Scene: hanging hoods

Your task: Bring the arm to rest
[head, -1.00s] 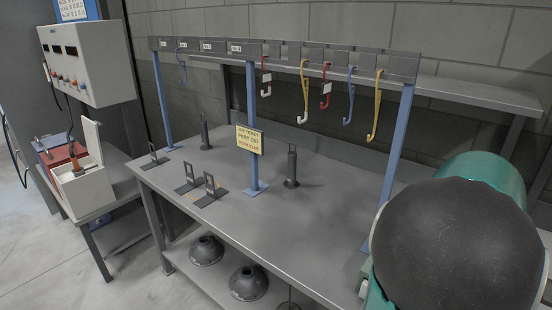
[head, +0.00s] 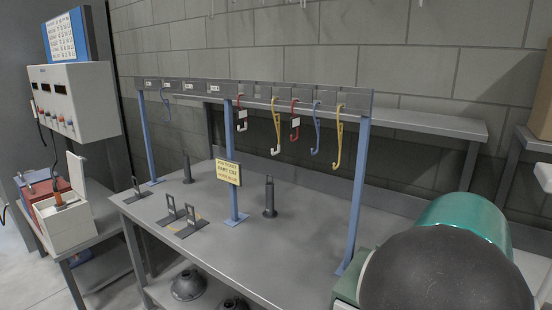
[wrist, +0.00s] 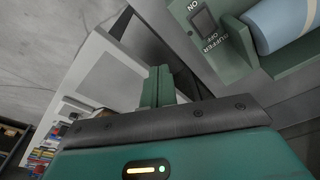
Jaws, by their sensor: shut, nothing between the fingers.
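My gripper (wrist: 158,86) shows in the wrist view as two green fingers side by side beyond a dark bar. They are shut with nothing between them. The head view does not show the gripper. There, the dark rounded part and teal link of my arm (head: 447,268) fill the lower right corner, in front of the bench's right end.
A grey bench (head: 215,262) carries a rail (head: 250,92) with several hanging coloured hooks and a yellow sign (head: 228,172). A white control box (head: 75,100) stands left. In the wrist view, a green machine marked BUFFER (wrist: 208,22) is close at upper right.

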